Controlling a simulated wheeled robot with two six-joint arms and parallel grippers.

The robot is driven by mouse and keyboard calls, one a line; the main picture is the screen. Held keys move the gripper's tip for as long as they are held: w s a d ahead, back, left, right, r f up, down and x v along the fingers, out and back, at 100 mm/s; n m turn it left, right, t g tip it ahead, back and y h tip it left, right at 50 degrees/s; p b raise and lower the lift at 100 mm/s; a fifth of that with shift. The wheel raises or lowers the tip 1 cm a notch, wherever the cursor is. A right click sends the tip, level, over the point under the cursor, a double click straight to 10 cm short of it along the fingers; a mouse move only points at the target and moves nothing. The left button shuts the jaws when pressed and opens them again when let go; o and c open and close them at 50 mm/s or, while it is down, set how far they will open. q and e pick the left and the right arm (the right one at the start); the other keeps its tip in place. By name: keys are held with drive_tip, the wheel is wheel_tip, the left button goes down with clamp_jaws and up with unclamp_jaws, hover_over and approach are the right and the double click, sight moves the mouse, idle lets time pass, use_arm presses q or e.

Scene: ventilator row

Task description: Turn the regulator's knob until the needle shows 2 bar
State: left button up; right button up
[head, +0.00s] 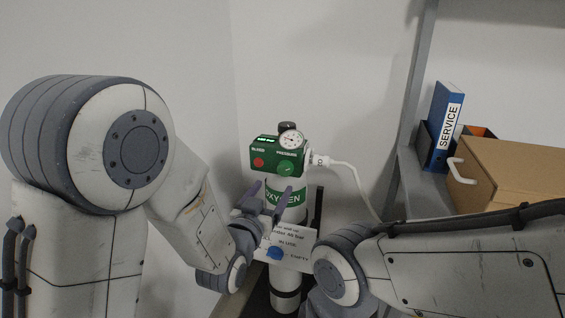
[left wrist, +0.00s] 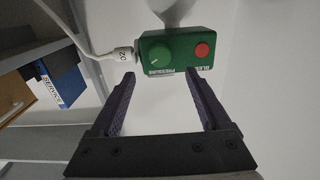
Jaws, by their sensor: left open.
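The green regulator box (head: 270,147) sits on top of the oxygen cylinder (head: 286,197). Its green knob (head: 285,168) is at the lower right of the front face, with a red button (head: 258,162) to its left. The round white gauge (head: 291,139) stands above; its needle is too small to read. My left gripper (head: 272,188) is open and empty, just below and in front of the box. In the left wrist view, the box looks upside down; the knob (left wrist: 153,58) lies beyond the gap between the fingertips (left wrist: 161,73), apart from them. My right gripper's fingers do not show.
A white hose plug (head: 319,160) joins the box's right side. A white sign (head: 297,243) with a blue part hangs on the cylinder below my left gripper. A shelf at right holds a blue SERVICE binder (head: 445,125) and a cardboard box (head: 515,170).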

sight(283, 171)
use_arm(q)
drive_tip(key=x, duration=0.8)
drive_tip(key=shift+w+f+p, duration=0.15)
drive_tip(key=shift+p, duration=0.2)
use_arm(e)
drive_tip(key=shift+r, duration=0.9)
use_arm(q)
clamp_jaws()
drive_tip(key=shift+f+m+b, duration=0.1)
drive_tip(key=shift+m+b, duration=0.6)
drive_tip(key=shift+m, duration=1.3)
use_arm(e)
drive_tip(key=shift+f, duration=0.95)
